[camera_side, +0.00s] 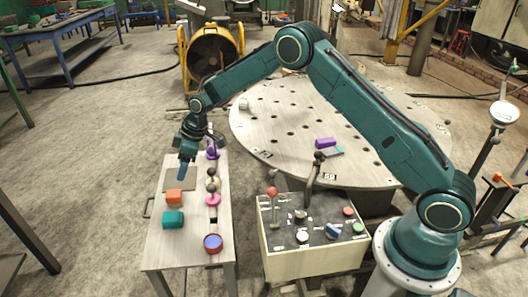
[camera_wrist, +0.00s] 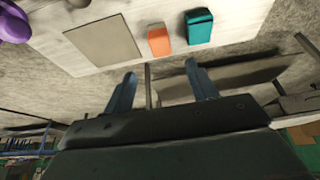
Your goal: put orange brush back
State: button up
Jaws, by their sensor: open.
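The orange brush (camera_side: 174,197) looks like a small orange block; I cannot make out bristles. It lies on the small side table (camera_side: 159,246), between a grey square patch (camera_wrist: 103,40) and a teal block (camera_side: 173,219). In the wrist view the orange brush (camera_wrist: 159,40) and the teal block (camera_wrist: 199,27) stand side by side near the table edge. My gripper (camera_side: 185,172) hangs over the far part of this table, beyond the orange brush. In the wrist view my gripper (camera_wrist: 160,72) has its fingers apart, with nothing held between them.
A row of pieces lines the table's right side: a purple one (camera_side: 212,150), a pink disc (camera_side: 213,200) and a blue-topped round one (camera_side: 213,243). A control box (camera_side: 312,245) with levers stands right. A large round table (camera_side: 270,125) holds a purple piece (camera_side: 326,142).

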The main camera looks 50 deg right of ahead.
jog(key=s+d+r+m+t+h, duration=0.1)
jog(key=s+d+r+m, duration=0.1)
jog(key=s+r, duration=0.85)
jog(key=s+d+r+m+h, duration=0.1)
jog(key=s+d+r+m, duration=0.1)
jog(key=s+r, duration=0.8)
jog(key=s+d+r+m, duration=0.2)
jog(key=s, duration=0.9)
jog(key=s+d+r+m+t+h, duration=0.1)
jog(key=s+d+r+m, duration=0.1)
jog(key=s, duration=1)
jog(key=shift+s+m, duration=0.25)
jog(key=shift+m, duration=0.25)
